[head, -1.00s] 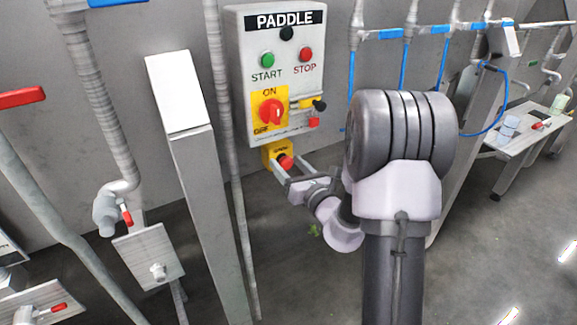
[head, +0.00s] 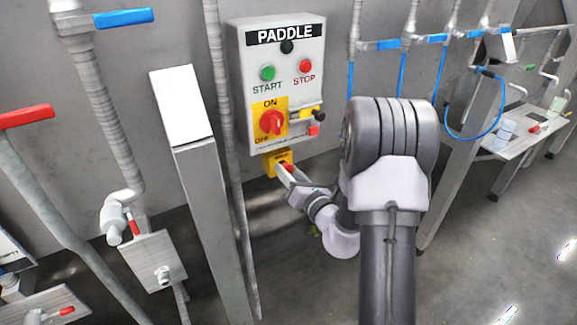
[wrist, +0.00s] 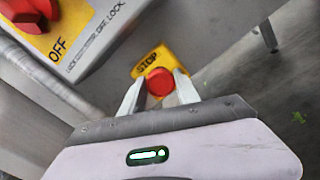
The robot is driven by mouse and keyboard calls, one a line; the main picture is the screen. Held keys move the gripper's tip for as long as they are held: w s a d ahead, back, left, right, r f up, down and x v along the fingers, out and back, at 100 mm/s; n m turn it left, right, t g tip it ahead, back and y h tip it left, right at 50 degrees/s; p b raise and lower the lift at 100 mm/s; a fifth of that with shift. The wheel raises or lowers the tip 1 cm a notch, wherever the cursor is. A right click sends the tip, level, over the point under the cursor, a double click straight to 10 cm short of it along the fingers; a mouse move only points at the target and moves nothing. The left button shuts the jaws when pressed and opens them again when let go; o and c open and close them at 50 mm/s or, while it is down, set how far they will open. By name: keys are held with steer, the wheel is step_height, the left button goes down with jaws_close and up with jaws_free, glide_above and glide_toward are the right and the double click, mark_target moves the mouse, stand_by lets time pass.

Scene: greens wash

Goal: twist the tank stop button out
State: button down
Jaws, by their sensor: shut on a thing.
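The tank stop button is a red round button (wrist: 160,82) on a yellow box (wrist: 152,60) marked STOP, in the wrist view. In the head view the yellow box (head: 270,163) hangs just below the PADDLE panel, and the button is mostly hidden by my gripper (head: 286,170). In the wrist view my gripper (wrist: 159,92) has one finger on each side of the red button, shut on it. Whether the button is pushed in or out cannot be told.
Above the button is the grey PADDLE panel (head: 313,55) with a green START button (head: 267,73), a red STOP button (head: 305,66) and a red ON/OFF rotary switch (head: 271,122). A slanted grey post (head: 205,210) stands to the left. Open floor lies below.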

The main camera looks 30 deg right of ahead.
steer(key=m+p, duration=0.2)
steer(key=shift+r+m+p, duration=0.2)
steer(key=shift+m+p, duration=0.15)
steer(key=shift+m, duration=0.05)
steer(key=shift+f+m+p, duration=0.1)
steer(key=shift+m+p, duration=0.55)
steer(key=shift+m, duration=0.15)
steer(key=shift+f, duration=0.1)
steer(key=c, duration=0.9)
jaws_free()
steer(key=shift+s, duration=0.15)
